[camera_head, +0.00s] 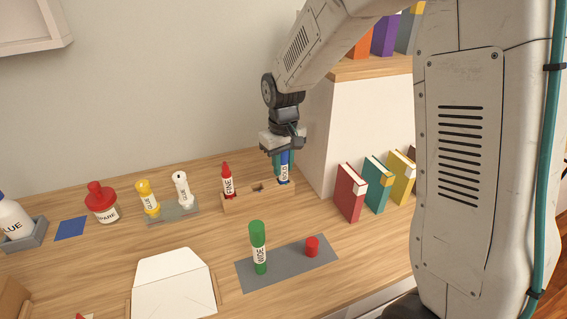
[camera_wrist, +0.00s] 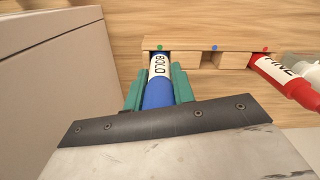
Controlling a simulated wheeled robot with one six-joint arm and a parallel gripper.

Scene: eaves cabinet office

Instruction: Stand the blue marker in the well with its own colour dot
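The blue marker (camera_head: 285,168), labelled BOLD, stands upright at the right end of the wooden rack (camera_head: 235,202). In the wrist view the blue marker (camera_wrist: 158,92) meets the rack (camera_wrist: 190,44) at the well by the green dot (camera_wrist: 159,47). My gripper (camera_head: 283,153) is above the rack with its teal fingers on both sides of the marker; the gripper (camera_wrist: 158,85) appears closed on it. The middle well by the blue dot (camera_wrist: 214,47) is empty. A red marker (camera_head: 227,181), labelled FINE, stands in the well by the red dot (camera_wrist: 265,49).
A green marker (camera_head: 258,247) and a red cap (camera_head: 312,246) stand on a grey mat (camera_head: 285,265) in front. Glue bottles (camera_head: 148,198) stand left of the rack. A white cabinet side (camera_head: 350,130) and several books (camera_head: 351,193) are close on the right.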

